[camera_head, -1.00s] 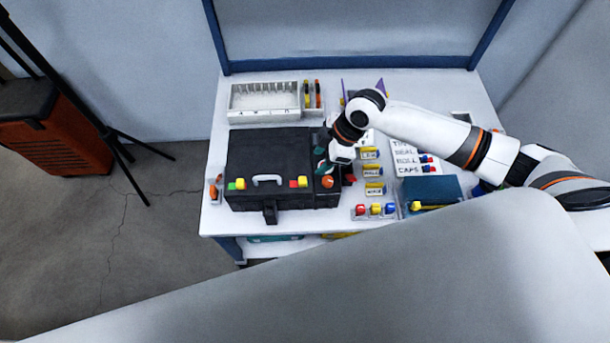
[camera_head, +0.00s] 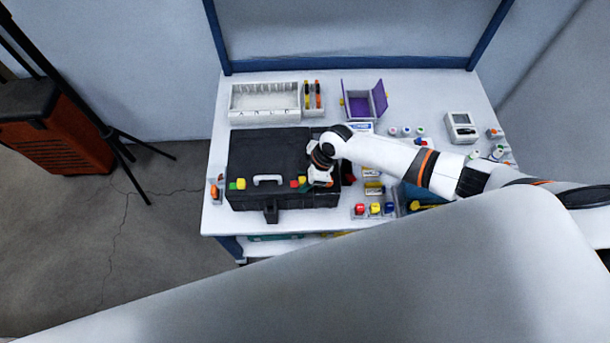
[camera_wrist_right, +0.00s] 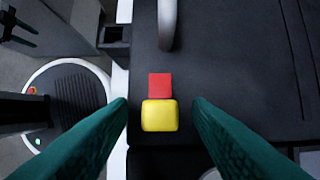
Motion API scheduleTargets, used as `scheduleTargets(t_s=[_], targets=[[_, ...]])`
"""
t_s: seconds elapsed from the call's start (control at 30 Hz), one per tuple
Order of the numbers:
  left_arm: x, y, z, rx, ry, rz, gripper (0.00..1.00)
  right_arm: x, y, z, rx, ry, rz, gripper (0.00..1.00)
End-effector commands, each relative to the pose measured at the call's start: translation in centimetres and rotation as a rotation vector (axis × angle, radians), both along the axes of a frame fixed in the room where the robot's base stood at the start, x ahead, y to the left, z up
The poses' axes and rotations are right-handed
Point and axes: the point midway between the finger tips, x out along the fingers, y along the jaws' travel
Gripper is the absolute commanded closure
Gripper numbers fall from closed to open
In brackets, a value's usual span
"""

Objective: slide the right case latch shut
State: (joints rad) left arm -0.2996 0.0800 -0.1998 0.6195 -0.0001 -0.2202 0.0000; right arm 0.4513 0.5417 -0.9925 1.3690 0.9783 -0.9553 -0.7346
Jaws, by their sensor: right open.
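The black case (camera_head: 268,155) lies closed on the table, with a grey handle (camera_head: 267,179) at its front. The right latch has a yellow knob (camera_head: 302,181) beside a red patch (camera_head: 294,184). The left latch shows a yellow knob (camera_head: 240,184) beside a green patch (camera_head: 232,186). My right gripper (camera_head: 314,182) is over the case's front right, its fingers mostly hidden. In the right wrist view its teal fingers (camera_wrist_right: 160,104) are open, one on each side of the yellow knob (camera_wrist_right: 159,116), with gaps; the red patch (camera_wrist_right: 160,85) lies just beyond. My left gripper is out of view.
A white divided tray (camera_head: 264,116) stands behind the case. An open purple box (camera_head: 362,105) is at the back. Small coloured caps (camera_head: 374,209) and labelled bins lie right of the case, under my right arm. A black stand and orange box (camera_head: 55,140) are left of the table.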

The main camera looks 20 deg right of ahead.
Motion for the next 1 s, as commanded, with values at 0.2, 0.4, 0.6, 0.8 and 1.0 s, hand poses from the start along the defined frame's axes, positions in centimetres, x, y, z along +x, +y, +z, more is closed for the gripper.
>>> scheduleTargets(t_s=[0.2, 0.4, 0.6, 0.8, 1.0], targets=[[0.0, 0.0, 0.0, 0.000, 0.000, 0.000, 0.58, 0.0, 0.0, 0.0, 0.000, 0.000, 0.000, 0.58], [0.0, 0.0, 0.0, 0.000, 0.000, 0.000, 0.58, 0.0, 0.0, 0.0, 0.000, 0.000, -0.001, 0.91], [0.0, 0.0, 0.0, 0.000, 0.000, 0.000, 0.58, 0.0, 0.0, 0.0, 0.000, 0.000, -0.001, 1.00], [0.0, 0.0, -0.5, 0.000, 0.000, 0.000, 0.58, 0.5, 1.9, -0.1, 0.003, 0.000, -0.001, 1.00], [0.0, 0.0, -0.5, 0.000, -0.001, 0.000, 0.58, 0.8, 2.6, 0.1, 0.003, -0.001, -0.001, 1.00]])
